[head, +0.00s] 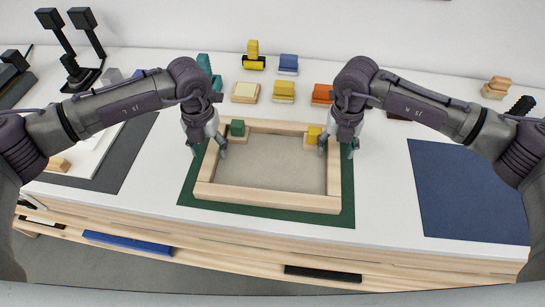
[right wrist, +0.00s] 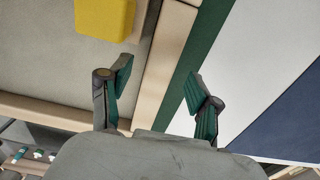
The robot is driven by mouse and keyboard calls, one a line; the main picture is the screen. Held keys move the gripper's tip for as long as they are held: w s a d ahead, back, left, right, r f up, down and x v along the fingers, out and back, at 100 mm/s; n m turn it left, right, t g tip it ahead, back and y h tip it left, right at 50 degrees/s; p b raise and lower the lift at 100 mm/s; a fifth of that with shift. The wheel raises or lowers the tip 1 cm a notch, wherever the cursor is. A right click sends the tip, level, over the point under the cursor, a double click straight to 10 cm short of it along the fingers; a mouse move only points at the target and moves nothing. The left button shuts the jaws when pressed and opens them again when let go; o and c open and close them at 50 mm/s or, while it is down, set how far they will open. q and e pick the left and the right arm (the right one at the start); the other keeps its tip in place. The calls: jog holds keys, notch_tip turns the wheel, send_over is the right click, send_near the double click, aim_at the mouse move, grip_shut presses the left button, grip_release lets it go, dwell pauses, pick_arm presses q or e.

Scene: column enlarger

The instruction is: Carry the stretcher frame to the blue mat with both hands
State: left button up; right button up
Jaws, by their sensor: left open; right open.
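The stretcher frame (head: 265,199) is a pale wooden rectangle with a beige panel inside, lying on a dark green mat (head: 186,183). My left gripper (head: 209,152) is open above the far part of its left bar. My right gripper (head: 336,149) is open at the far part of its right bar. In the right wrist view, the right bar (right wrist: 163,75) runs between the open fingers of the right gripper (right wrist: 157,98). Whether any finger touches the frame I cannot tell. The blue mat (head: 470,190) lies to the right and is bare.
A green block (head: 237,128) and a yellow block (head: 314,135) sit at the frame's far corners; the yellow one also shows in the right wrist view (right wrist: 104,17). Several coloured blocks (head: 283,91) stand behind. White tabletop (head: 385,190) is clear between the mats.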

pick_arm(q)
jog(key=shift+f, duration=1.1)
pick_arm(e)
jog(key=shift+f, duration=1.1)
pick_arm(q)
grip_shut()
pick_arm(e)
grip_shut()
pick_arm(q)
jog(key=shift+r, duration=0.15)
pick_arm(e)
jog(key=shift+r, duration=0.15)
